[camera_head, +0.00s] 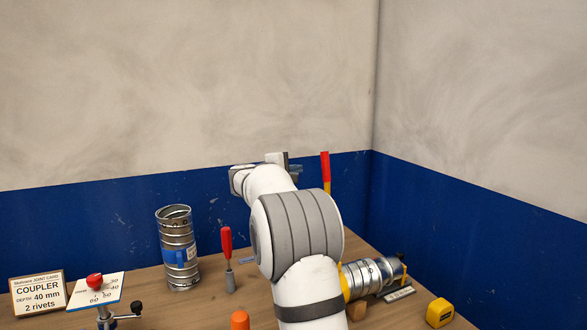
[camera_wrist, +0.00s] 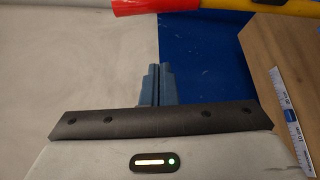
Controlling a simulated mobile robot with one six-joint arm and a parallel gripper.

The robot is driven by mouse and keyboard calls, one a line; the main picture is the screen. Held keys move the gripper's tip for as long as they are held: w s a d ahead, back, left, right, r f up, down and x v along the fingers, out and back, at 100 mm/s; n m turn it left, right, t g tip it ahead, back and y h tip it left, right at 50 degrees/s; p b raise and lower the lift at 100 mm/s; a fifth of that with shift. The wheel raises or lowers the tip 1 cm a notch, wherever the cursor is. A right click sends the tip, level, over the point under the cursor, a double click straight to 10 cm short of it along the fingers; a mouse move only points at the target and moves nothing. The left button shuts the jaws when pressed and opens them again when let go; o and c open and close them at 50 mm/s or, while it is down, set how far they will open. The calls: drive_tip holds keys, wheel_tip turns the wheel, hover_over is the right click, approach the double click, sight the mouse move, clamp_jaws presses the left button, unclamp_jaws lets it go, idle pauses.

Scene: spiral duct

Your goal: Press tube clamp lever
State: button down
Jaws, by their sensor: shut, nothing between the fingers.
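An upright lever with a red grip and yellow shaft (camera_head: 325,170) stands behind my arm in the head view; its lower part is hidden. In the wrist view the red-and-yellow lever (camera_wrist: 200,8) lies across the top edge, apart from my fingers. A ribbed metal tube (camera_head: 370,276) lies on its side at the right, with yellow parts at its left end; my arm hides part of it. My gripper (camera_wrist: 157,84) is shut and empty, its fingertips together. In the head view it is partly hidden behind my wrist, left of the lever.
An upright metal duct (camera_head: 177,252) and a red-handled tool (camera_head: 227,262) stand on the wooden table (camera_head: 143,290). A coupler sign (camera_head: 38,296), a red knob (camera_head: 95,281) and a yellow tape measure (camera_head: 439,313) are near the front. A ruler (camera_wrist: 287,112) shows at right.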

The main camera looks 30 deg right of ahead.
drive_tip(key=s+d+p, duration=0.1)
drive_tip(key=d+p, duration=0.1)
drive_tip(key=d, duration=0.4)
drive_tip(key=shift+s+r, duration=0.1)
drive_tip(key=shift+r, duration=0.05)
drive_tip(key=shift+a, duration=0.1)
idle(0.4)
